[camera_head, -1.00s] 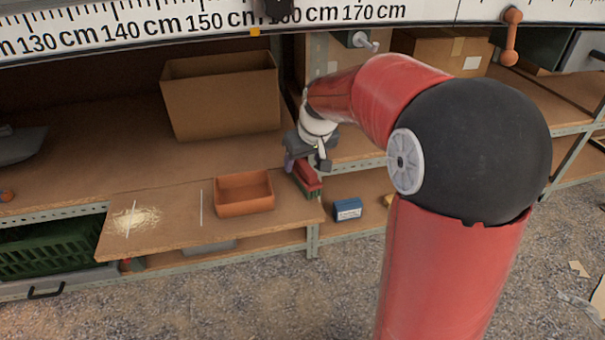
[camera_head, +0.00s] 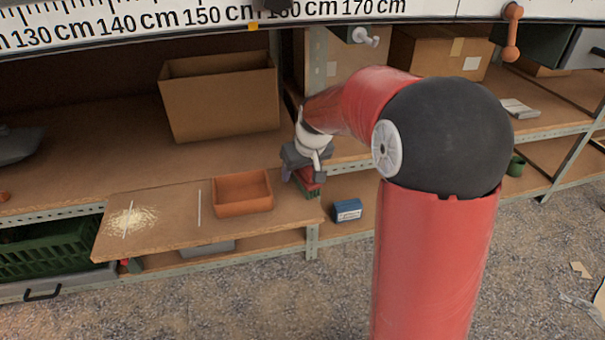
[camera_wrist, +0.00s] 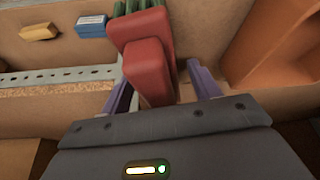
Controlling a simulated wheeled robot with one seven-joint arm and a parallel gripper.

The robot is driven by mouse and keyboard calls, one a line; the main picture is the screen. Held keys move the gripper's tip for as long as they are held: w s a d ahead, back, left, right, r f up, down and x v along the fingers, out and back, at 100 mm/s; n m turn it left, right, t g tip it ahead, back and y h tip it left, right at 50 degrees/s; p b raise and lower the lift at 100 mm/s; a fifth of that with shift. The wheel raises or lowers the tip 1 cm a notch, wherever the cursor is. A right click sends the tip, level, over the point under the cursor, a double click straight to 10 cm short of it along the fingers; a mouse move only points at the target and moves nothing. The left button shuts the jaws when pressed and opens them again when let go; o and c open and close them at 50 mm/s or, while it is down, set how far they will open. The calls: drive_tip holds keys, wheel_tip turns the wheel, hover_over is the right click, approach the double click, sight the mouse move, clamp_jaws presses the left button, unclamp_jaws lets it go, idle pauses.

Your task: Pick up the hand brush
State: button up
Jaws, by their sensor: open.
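The hand brush has a red body (camera_wrist: 146,58) and green bristles at its far end in the wrist view. In the head view the brush (camera_head: 309,184) sits at the right end of the wooden board, beside the orange tray, partly hidden under my gripper (camera_head: 304,167). In the wrist view my gripper (camera_wrist: 160,82) is open, with one purple finger on each side of the brush's near red end. A gap shows at the right finger; whether the left finger touches the brush I cannot tell.
The orange tray (camera_head: 243,207) stands close to the brush's left. A blue box (camera_head: 347,210) lies on the lower shelf to the right. A pile of shavings (camera_head: 135,220) and a thin white stick (camera_head: 199,208) lie on the board. A large cardboard box (camera_head: 220,103) stands behind.

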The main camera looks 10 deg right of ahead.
drive_tip(key=shift+f, duration=0.1)
drive_tip(key=shift+c, duration=0.4)
drive_tip(key=c, duration=1)
drive_tip(key=shift+c, duration=0.2)
drive_tip(key=shift+r, duration=0.45)
drive_tip(key=p+v, duration=0.1)
drive_tip(key=v, duration=0.2)
drive_tip(key=shift+w+r, duration=0.1)
drive_tip(key=shift+r, duration=0.15)
drive_tip(key=s+d, duration=0.1)
drive_tip(key=s, duration=0.7)
drive_tip(key=s+d, duration=0.2)
drive_tip(key=s, duration=0.6)
drive_tip(key=shift+s+d, duration=0.3)
drive_tip(key=shift+s, duration=0.05)
